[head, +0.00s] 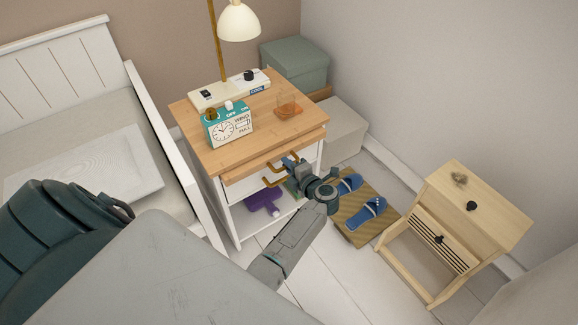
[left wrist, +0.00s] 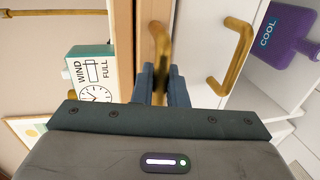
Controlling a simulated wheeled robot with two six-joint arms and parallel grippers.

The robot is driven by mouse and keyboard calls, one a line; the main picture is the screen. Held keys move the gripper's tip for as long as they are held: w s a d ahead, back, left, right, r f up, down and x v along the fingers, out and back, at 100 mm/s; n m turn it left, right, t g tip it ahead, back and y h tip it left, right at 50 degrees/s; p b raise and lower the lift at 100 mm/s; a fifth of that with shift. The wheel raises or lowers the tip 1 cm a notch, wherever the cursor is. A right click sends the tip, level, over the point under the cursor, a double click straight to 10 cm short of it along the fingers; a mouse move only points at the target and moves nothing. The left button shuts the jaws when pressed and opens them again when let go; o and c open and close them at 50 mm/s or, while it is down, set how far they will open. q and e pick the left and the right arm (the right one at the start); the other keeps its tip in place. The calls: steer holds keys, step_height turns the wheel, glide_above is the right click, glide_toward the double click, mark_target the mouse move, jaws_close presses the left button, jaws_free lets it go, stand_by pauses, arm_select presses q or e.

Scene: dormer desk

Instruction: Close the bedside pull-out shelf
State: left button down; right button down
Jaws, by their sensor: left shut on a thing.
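The bedside cabinet is white with a wooden top (head: 196,139). The pull-out shelf (head: 240,176) is a wooden board just under that top; a narrow strip of it shows at the front. Its brass handle (left wrist: 157,38) is between the fingers of my left gripper (left wrist: 162,72), which is shut on it. In the head view my left gripper (head: 291,163) is at the cabinet's front and partly covers the handle. A second brass handle (left wrist: 236,50) sits on the white drawer front below, clear of the fingers. My right gripper is not in view.
A clock box (head: 229,125), a lamp (head: 239,22) and a glass (head: 288,106) stand on the top. A purple bottle (head: 262,200) lies in the open space below. Blue slippers (head: 367,214) lie on a mat beside a small wooden stand (head: 470,190). A bed (head: 100,160) is at left.

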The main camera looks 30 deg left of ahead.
arm_select(q)
steer(key=a, duration=0.1)
steer(key=w+a, duration=0.1)
steer(key=a, duration=0.1)
steer(key=shift+w+a+r, duration=0.1)
steer(key=shift+w+a, duration=0.2)
steer(key=shift+a, duration=0.05)
steer(key=c, duration=1.7)
jaws_free()
steer(key=shift+o, duration=0.7)
steer(key=shift+a, duration=0.15)
steer(key=v, duration=1.1)
